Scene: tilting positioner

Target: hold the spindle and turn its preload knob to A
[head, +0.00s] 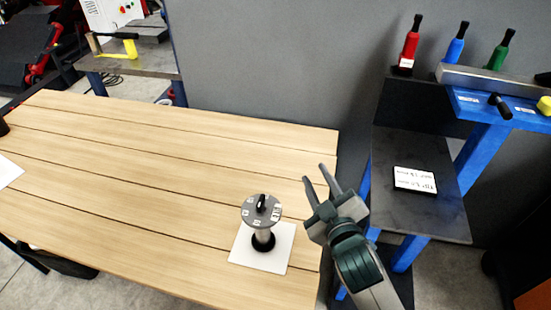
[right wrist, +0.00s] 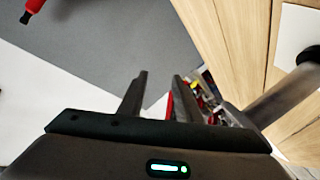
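The spindle (head: 263,236) stands upright on a white square plate (head: 246,250) near the right end of the wooden table. A round grey dial with small white labels (head: 250,215) caps it, and a black knob (head: 262,204) sits on top. The label letters are too small to read. My right gripper (head: 323,172) is open and empty, to the right of the spindle and apart from it. In the right wrist view its two fingers (right wrist: 158,95) are spread with nothing between them. My left gripper is not in view.
The wooden table (head: 150,170) is mostly clear, with white paper (head: 8,171) at its left edge. A dark shelf (head: 430,205) with a white label card (head: 415,180) stands to the right. Red, blue and green bottle-like items (head: 455,45) are behind it.

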